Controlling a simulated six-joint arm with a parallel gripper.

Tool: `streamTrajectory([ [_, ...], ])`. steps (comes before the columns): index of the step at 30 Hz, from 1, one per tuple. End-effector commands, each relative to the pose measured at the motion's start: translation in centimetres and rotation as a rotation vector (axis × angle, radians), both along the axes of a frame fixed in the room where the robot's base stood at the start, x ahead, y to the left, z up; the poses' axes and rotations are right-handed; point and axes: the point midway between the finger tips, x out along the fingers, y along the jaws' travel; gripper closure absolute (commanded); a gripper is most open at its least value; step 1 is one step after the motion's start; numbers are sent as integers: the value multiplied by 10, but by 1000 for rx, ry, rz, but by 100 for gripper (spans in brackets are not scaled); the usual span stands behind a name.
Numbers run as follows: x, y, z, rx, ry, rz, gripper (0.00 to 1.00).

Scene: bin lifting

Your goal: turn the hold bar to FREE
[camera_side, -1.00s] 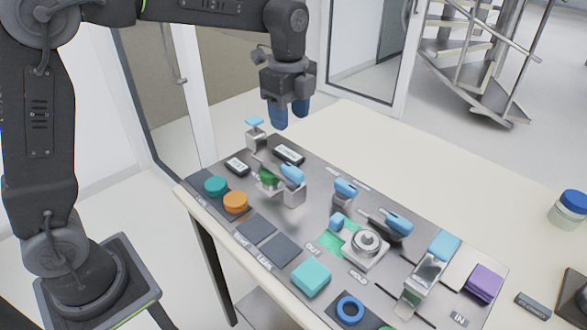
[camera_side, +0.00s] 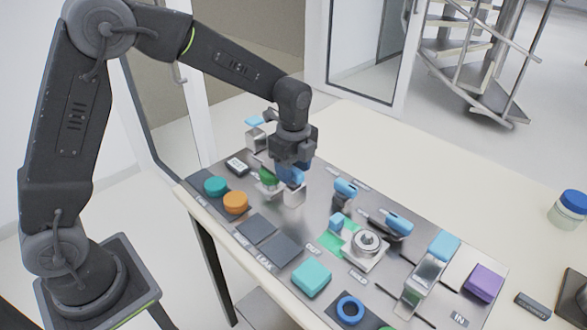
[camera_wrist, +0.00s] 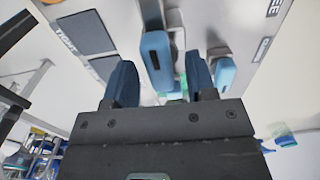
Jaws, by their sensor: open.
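A bar with a blue grip (camera_wrist: 157,58), which looks like the hold bar, shows between my fingers in the wrist view. It stands on a metal bracket (camera_side: 294,195) on the grey panel. My gripper (camera_side: 291,177) is open and low over this bar, pointing down, with a finger on either side. It also shows in the wrist view (camera_wrist: 161,80), with gaps between the fingers and the grip. In the side view my fingers largely hide the grip. A plate whose visible letters end in "EE" (camera_wrist: 272,8) lies at the top right of the wrist view.
A second blue grip (camera_wrist: 225,72) is just right of my right finger in the wrist view.

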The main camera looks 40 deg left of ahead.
Motion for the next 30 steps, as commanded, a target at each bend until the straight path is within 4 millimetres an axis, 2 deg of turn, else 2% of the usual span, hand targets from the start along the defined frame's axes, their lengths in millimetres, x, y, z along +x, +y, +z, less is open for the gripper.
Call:
streamTrajectory([
  [11,0,0,-6,0,-1,0,49],
  [27,0,0,-5,0,0,0,100],
  [30,0,0,-5,0,0,0,100],
])
